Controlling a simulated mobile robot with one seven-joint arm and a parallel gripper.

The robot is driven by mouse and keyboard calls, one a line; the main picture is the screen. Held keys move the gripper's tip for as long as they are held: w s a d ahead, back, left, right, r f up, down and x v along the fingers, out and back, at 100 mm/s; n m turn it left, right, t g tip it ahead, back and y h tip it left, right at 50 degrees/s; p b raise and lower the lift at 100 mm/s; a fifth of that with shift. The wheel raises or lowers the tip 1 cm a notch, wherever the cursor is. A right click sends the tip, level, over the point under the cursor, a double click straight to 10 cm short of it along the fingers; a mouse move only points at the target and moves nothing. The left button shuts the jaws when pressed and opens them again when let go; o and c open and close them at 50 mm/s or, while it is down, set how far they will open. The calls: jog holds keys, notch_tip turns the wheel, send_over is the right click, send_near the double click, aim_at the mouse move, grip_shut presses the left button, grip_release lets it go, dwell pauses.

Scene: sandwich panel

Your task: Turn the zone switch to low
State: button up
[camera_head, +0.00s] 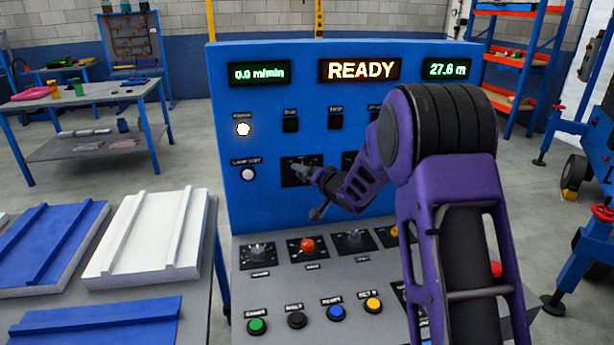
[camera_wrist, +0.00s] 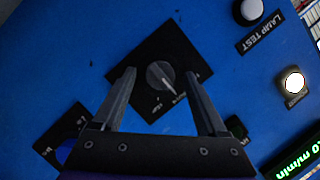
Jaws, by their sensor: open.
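A rotary switch (camera_wrist: 162,76) with a round grey knob and a pale pointer line sits on a black square plate on the upright blue panel. In the wrist view its pointer aims down and to the right. The small labels around it are too blurred to read. My gripper (camera_wrist: 160,84) is open, with one finger on each side of the knob; I cannot tell if they touch it. In the head view my gripper (camera_head: 312,172) is in front of the black plate (camera_head: 290,180) and hides most of the knob.
A white lamp test button (camera_head: 248,174) and a lit white button (camera_head: 243,129) are left of the switch. Black buttons (camera_head: 290,124) are above. A sloping desk below carries knobs and coloured buttons (camera_head: 335,312). A bench with panels (camera_head: 150,235) stands left.

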grip_shut()
jog(key=shift+p, duration=0.4)
jog(key=shift+d+f+m+t+y+p, duration=0.1)
jog(key=shift+m+t+y+p, duration=0.35)
jog(key=shift+m, duration=0.7)
jog(key=shift+a+f+m+t+y+p, duration=0.1)
jog(key=shift+m+t+y+p, duration=0.15)
jog(key=shift+m+y, duration=0.65)
jog(key=shift+d+f+m+t+y+p, duration=0.15)
jog(key=shift+m+t+p, duration=0.2)
jog(key=shift+m, duration=1.1)
jog(key=shift+r, duration=0.1)
